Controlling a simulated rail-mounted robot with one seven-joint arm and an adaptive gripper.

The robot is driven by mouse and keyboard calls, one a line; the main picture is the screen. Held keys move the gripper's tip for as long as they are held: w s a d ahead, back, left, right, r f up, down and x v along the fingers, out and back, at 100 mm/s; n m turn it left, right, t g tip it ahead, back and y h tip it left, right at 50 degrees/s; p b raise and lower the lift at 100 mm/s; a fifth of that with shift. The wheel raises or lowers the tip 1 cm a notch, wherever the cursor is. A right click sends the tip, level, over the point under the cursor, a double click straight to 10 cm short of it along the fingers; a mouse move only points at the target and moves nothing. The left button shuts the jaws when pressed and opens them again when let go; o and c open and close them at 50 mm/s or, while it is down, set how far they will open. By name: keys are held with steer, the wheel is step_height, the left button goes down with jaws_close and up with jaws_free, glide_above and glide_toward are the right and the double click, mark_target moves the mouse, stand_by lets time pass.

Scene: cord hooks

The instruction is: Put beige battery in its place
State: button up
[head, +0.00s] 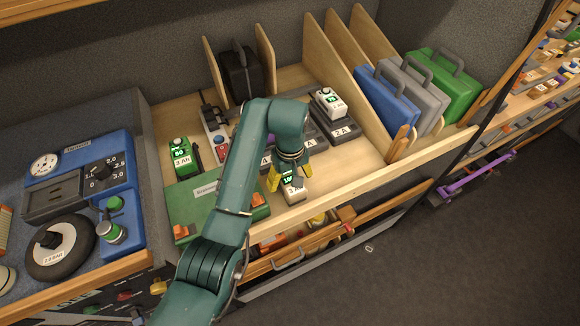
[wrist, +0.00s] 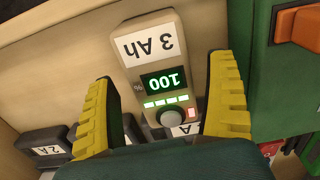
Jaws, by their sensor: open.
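The beige battery (head: 294,192) stands on the wooden bench near its front edge. In the wrist view the beige battery (wrist: 153,50) shows a "3 Ah" label, a green "100 %" display, lit green bars and a round grey button. My gripper (head: 290,175) is over it, with yellow fingers apart. In the wrist view the fingers of my gripper (wrist: 162,85) are on either side of the battery's near end, with gaps visible. A row of dark chargers stands behind, one labelled "2 A" (head: 342,132); my arm hides part of the row.
A white battery (head: 327,101) sits on the right charger. A green battery (head: 181,157) stands at left, behind a green case (head: 185,208) with orange latches. Wooden dividers (head: 337,75) and several cases are at the right. Bare bench lies right of my gripper.

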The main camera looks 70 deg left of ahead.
mark_target(290, 179)
step_height(290, 179, up, 10)
stand_by(0.4)
steer(key=w+d+r+m+t+y, duration=0.2)
steer(key=w+d+m, duration=0.1)
steer(key=w, duration=0.5)
steer(key=w+d+r+m+t+y, duration=0.2)
steer(key=w+d+t, duration=0.1)
steer(key=w, duration=0.4)
steer(key=w+d+r+m+t, duration=0.4)
steer(key=w+d+r, duration=0.2)
steer(key=w+d, duration=0.25)
steer(key=s+d+r+m+t+h, duration=0.1)
steer(key=d+r+m+t, duration=0.25)
steer(key=d+r, duration=0.45)
steer(key=s+d+r+m+t, duration=0.1)
steer(key=d+r+m+t, duration=0.3)
steer(key=d, duration=0.7)
steer(key=s+d+r+m+t+h, duration=0.3)
steer(key=s+d+r+t, duration=0.2)
steer(key=s+d+r, duration=0.3)
steer(key=s+d, duration=0.3)
steer(key=shift+s+d+r+t+h, duration=0.15)
steer(key=shift+s+r+t+h, duration=0.1)
steer(key=shift+t+h, duration=0.15)
